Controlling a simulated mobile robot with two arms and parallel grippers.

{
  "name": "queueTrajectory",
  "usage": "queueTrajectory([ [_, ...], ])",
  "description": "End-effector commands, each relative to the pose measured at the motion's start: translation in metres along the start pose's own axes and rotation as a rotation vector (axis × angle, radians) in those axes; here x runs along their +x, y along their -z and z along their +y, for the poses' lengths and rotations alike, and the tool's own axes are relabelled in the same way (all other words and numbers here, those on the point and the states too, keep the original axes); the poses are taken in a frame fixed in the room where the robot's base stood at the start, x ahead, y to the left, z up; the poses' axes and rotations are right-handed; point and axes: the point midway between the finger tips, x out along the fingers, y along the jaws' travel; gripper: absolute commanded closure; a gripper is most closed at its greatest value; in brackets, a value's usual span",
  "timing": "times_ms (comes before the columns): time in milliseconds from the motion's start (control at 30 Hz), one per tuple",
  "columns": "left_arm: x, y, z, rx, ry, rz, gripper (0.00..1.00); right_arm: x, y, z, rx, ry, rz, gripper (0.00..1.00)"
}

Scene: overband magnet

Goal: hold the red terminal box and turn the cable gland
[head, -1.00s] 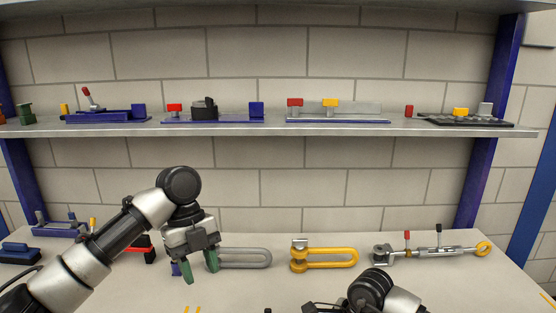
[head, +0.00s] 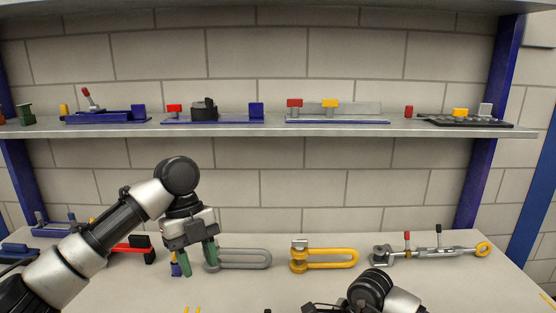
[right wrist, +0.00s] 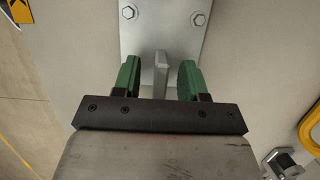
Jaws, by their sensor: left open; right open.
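My left gripper (head: 197,264) is open in the head view, its two green fingers pointing down above the bench with nothing between them. A red part with a black block (head: 130,247) lies behind my left forearm and is partly hidden; I cannot tell whether it is the terminal box. A small blue and yellow piece (head: 175,266) stands right beside the left finger. My right gripper (right wrist: 160,70) is open in the right wrist view. An upright grey tab (right wrist: 161,82) stands between its green fingers, with gaps at both sides. I cannot make out a cable gland.
A bolted light grey plate (right wrist: 168,25) lies under my right gripper. A grey shackle (head: 245,258), a yellow shackle (head: 330,258) and a turnbuckle (head: 430,250) line the back of the bench. A shelf (head: 270,128) with several devices hangs above. The bench front is mostly clear.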

Motion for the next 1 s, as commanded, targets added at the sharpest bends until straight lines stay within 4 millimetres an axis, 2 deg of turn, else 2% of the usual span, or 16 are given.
queueTrajectory([
  [167, 0.0, 0.0, 0.0, 0.0, 0.0, 0.0, 0.59, -0.015, 0.0, -0.001, 0.0, 0.003, 0.0, 0.57],
  [600, 0.0, 0.0, 0.0, 0.0, 0.0, 0.0, 0.59, -0.102, 0.0, -0.001, 0.0, 0.004, 0.001, 0.57],
  [1000, -0.007, 0.003, 0.0, 0.0, 0.0, 0.0, 0.59, -0.132, -0.004, 0.0, 0.0, 0.001, -0.001, 0.57],
])
